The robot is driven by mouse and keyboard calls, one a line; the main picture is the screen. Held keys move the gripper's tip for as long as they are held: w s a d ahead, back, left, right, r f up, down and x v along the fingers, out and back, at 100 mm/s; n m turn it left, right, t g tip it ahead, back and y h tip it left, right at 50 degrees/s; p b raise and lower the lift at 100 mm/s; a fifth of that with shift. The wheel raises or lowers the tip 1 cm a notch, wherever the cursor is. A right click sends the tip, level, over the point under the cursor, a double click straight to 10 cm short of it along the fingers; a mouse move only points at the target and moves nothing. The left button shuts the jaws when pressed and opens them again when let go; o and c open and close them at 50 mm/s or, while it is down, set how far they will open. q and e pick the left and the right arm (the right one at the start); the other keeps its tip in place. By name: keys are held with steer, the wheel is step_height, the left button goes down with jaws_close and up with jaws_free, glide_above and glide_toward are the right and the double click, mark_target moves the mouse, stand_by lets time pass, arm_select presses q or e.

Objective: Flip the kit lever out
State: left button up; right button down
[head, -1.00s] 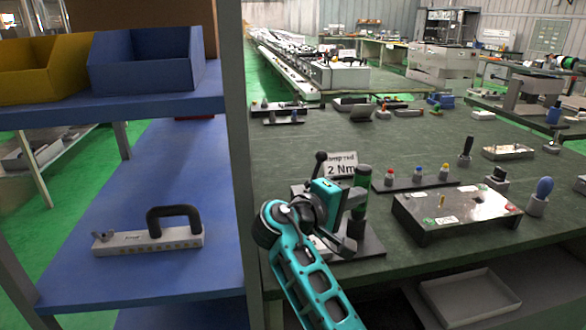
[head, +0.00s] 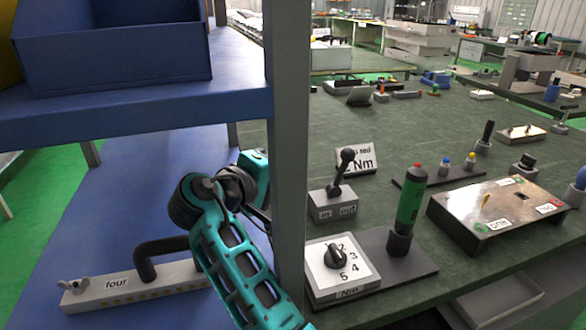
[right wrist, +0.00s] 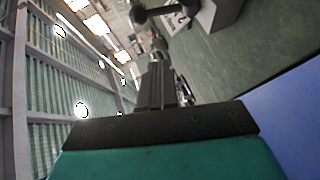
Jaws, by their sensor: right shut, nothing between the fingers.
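The lever (head: 343,172) is a black stick with a ball knob, leaning up and to the right. It stands on a small grey box (head: 333,206) with two labels on its front, too blurred to read surely. My right arm shows left of it in the head view, and the grey post hides part of the wrist and the fingers. In the right wrist view my right gripper (right wrist: 160,85) is shut and empty. A black knob on a stem (right wrist: 138,14), apparently the lever, shows beyond the fingertips, apart from them. My left gripper is out of view.
The grey post (head: 290,130) stands between my arm and the lever. A labelled bar (head: 75,299) with a black handle lies on the blue shelf.

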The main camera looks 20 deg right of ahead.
mark_target(342, 167)
steer(key=x, duration=0.3)
steer(key=s+x, duration=0.1)
steer(key=x, duration=0.3)
steer(key=s+d+x, duration=0.1)
steer(key=x, duration=0.2)
steer(key=shift+w+d+f, duration=0.1)
steer(key=shift+d, duration=0.15)
steer(key=shift+d+f, duration=0.2)
steer(key=shift+d, duration=0.25)
